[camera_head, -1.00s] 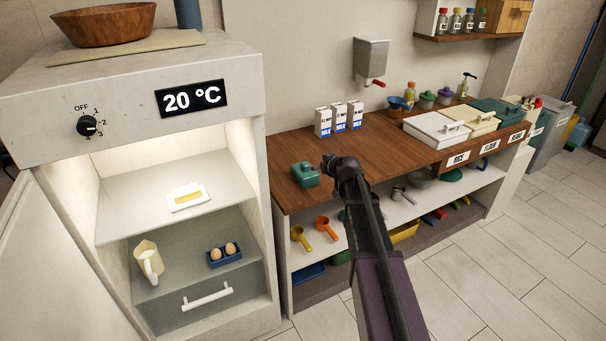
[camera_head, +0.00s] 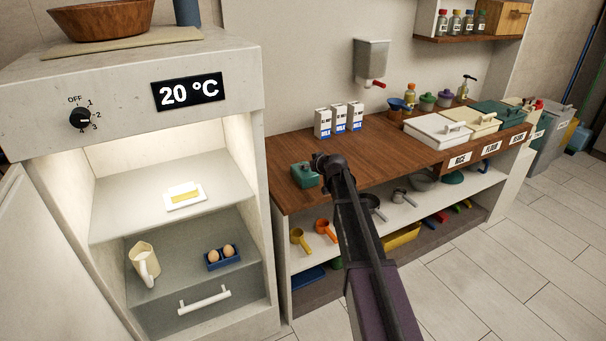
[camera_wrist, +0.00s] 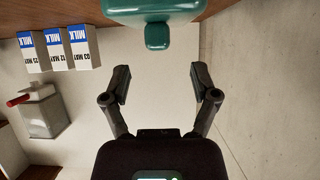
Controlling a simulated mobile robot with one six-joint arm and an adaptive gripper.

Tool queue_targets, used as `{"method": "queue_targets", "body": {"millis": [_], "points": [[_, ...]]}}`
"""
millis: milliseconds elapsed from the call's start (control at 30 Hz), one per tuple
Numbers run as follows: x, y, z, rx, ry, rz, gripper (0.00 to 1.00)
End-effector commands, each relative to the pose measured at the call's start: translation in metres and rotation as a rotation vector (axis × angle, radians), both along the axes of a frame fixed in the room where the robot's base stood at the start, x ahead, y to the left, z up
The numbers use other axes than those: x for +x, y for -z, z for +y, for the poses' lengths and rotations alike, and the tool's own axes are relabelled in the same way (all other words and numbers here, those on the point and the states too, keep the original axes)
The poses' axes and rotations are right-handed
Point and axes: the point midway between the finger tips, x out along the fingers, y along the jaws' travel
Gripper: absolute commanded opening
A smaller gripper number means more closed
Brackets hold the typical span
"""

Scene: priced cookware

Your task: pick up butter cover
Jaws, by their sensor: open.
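The butter cover is a teal, box-like lid (camera_head: 305,175) with a small knob, standing on the left end of the wooden counter (camera_head: 350,162). In the wrist view the teal cover (camera_wrist: 152,10) shows at the top with its knob toward my gripper, partly cut off by the frame edge. My gripper (camera_wrist: 160,82) is open and empty, its two fingers spread either side of a gap below the knob, apart from it. In the head view my gripper (camera_head: 322,160) is at the cover's right side and hides part of it. The butter (camera_head: 185,192) lies on a white dish in the lit fridge.
Several milk cartons (camera_head: 340,119) stand behind the cover against the wall. A wall dispenser (camera_head: 371,65) hangs above. Lidded bins (camera_head: 437,129) fill the counter's right side. The open fridge (camera_head: 262,150) stands to the left. The counter between cover and bins is clear.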

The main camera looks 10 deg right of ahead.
Motion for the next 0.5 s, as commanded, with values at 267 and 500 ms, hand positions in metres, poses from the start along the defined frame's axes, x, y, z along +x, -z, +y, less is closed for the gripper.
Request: {"method": "queue_targets", "body": {"millis": [267,500], "points": [[0.016,0.011,0.004,0.0,-0.001,0.0,0.77],[0.039,0.024,0.011,0.001,-0.001,-0.001,0.77]]}}
